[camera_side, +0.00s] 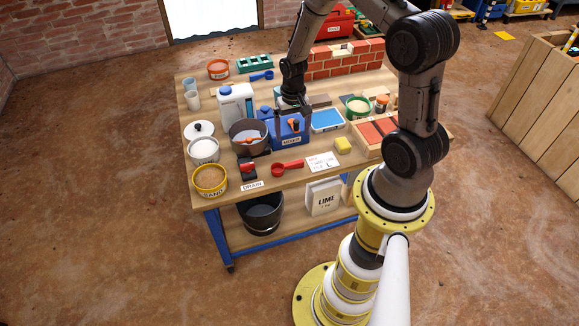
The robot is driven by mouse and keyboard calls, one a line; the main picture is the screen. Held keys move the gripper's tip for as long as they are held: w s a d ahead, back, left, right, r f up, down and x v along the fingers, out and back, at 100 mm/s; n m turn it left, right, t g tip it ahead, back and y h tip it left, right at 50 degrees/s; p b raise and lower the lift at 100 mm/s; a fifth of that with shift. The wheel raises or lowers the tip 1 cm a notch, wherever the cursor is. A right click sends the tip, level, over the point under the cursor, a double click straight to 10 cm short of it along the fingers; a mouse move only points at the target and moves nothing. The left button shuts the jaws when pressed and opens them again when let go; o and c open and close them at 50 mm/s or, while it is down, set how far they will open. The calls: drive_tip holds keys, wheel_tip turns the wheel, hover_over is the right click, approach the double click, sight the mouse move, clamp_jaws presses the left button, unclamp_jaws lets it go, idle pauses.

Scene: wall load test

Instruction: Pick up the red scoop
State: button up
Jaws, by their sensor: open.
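The red scoop (287,168) lies on the front part of the wooden table, its bowl to the left and its handle to the right. My gripper (292,118) hangs pointing down over the blue mixer (290,132), farther back on the table than the scoop. It is open and apart from the scoop. The fingertips are small and dark against the mixer, so I cannot tell how close they are to it.
A grey bucket (240,128), a yellow sand tub (210,179) and a red-and-black switch (247,168) stand left of the scoop. A brick wall (340,62) stands behind.

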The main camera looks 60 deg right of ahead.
hover_over(293, 163)
drive_tip(key=f, duration=0.7)
drive_tip(key=shift+w+d+f, duration=0.2)
drive_tip(key=shift+w+d, duration=0.05)
drive_tip(key=shift+d, duration=0.15)
drive_tip(key=f, duration=0.4)
drive_tip(key=shift+s+a, duration=0.3)
drive_tip(key=shift+f, duration=0.6)
drive_tip(key=shift+c, duration=0.3)
drive_tip(key=c, duration=0.8)
drive_tip(key=shift+c, duration=0.3)
drive_tip(key=shift+r, duration=0.1)
